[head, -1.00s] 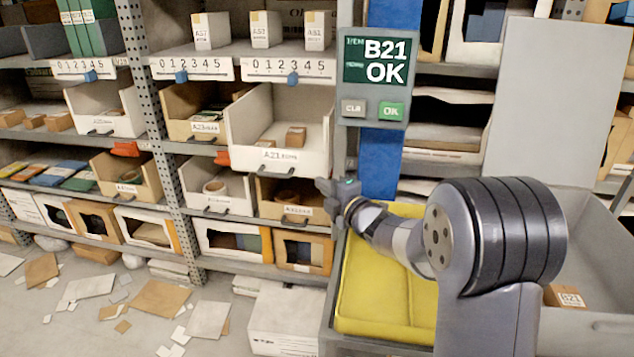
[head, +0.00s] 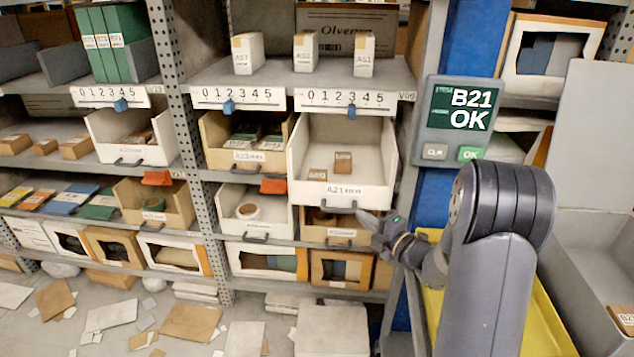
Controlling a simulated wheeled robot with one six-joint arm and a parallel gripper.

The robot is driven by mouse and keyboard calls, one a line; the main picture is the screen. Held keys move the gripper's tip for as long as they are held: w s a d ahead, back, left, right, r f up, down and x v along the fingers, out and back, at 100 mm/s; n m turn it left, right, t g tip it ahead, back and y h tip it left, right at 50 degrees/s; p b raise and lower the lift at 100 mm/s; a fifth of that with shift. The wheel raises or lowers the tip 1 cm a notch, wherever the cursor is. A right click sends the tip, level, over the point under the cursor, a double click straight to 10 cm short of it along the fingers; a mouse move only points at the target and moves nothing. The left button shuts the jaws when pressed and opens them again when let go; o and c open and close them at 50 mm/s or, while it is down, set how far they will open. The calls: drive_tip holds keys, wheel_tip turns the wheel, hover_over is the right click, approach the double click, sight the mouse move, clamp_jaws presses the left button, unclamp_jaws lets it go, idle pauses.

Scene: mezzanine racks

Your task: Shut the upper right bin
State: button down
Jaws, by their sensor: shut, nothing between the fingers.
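The upper right bin (head: 343,196) is a white open-topped bin labelled A21. It juts out from its shelf, further than the tan A23 bin (head: 243,155) to its left. Two small brown boxes (head: 343,162) lie inside it. A dark handle sits low on its front. My gripper (head: 368,221) is shut and empty. It shows just below the bin's lower right front corner and overlaps the right side of the tan lower right bin (head: 333,234). I cannot tell whether it touches either bin.
A lower left white bin (head: 247,222) holds a tape roll. A post with a B21 OK display (head: 458,118) stands right of the bins. A yellow-lined tray (head: 545,335) and a grey container (head: 590,250) are at right. Paper and cardboard scraps (head: 115,313) litter the floor.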

sight(333, 186)
drive_tip(key=p+x, duration=0.1)
drive_tip(key=x, duration=0.3)
drive_tip(key=d+x, duration=0.1)
drive_tip(key=x, duration=0.2)
drive_tip(key=w+p+x, duration=0.1)
drive_tip(key=x, duration=0.3)
drive_tip(key=shift+w+d+p, duration=0.1)
drive_tip(key=shift+w+p, duration=0.2)
drive_tip(key=shift+w+d, duration=0.15)
drive_tip(key=shift+w, duration=0.55)
drive_tip(key=shift+w+d+f+b, duration=0.15)
drive_tip(key=shift+w+b, duration=0.15)
drive_tip(key=shift+w, duration=0.15)
drive_tip(key=w, duration=0.2)
drive_tip(key=w+d+b, duration=0.1)
drive_tip(key=w, duration=0.2)
drive_tip(key=w+b, duration=0.1)
drive_tip(key=w, duration=0.1)
drive_tip(key=shift+w+d, duration=0.2)
drive_tip(key=shift+w, duration=0.1)
